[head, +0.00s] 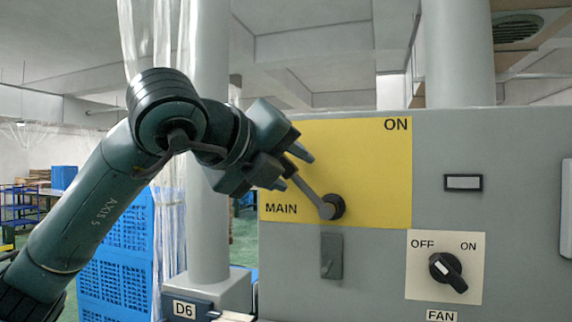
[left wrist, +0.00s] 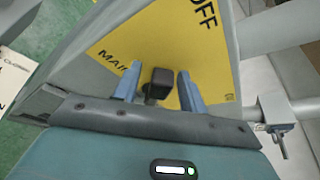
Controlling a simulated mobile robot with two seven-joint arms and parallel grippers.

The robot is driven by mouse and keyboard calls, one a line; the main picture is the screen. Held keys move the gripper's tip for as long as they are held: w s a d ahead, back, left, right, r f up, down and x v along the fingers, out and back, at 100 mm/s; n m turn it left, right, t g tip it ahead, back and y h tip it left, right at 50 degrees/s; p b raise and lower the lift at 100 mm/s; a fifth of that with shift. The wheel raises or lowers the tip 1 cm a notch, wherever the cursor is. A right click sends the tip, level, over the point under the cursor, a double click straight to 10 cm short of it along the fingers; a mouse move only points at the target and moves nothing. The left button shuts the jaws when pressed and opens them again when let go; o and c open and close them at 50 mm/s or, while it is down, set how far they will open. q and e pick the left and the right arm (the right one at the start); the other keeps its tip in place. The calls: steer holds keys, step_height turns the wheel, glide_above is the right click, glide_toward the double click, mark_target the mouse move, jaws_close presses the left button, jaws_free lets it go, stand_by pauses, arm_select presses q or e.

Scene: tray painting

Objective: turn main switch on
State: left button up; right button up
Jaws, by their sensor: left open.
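The main switch is a grey lever (head: 308,191) on a dark round pivot (head: 332,206), on a yellow plate (head: 370,160) marked MAIN and ON. The lever points up and left from the pivot, away from the ON mark. My left gripper (head: 292,168) is open at the lever's outer end. In the left wrist view the dark block-shaped lever end (left wrist: 160,78) shows between the two blue-grey fingers (left wrist: 158,88), with a gap to each. An OFF mark shows on the plate in that view; in the head view my gripper hides that part. My right gripper is out of view.
A fan knob (head: 448,272) on a white plate, with OFF and ON marks, sits lower right on the grey cabinet (head: 500,140). A small grey latch (head: 331,256) is below the yellow plate. Blue crates (head: 115,280) and a grey column (head: 209,200) stand at left.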

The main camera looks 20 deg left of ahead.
arm_select(q)
steer(key=shift+c, duration=0.3)
jaws_close()
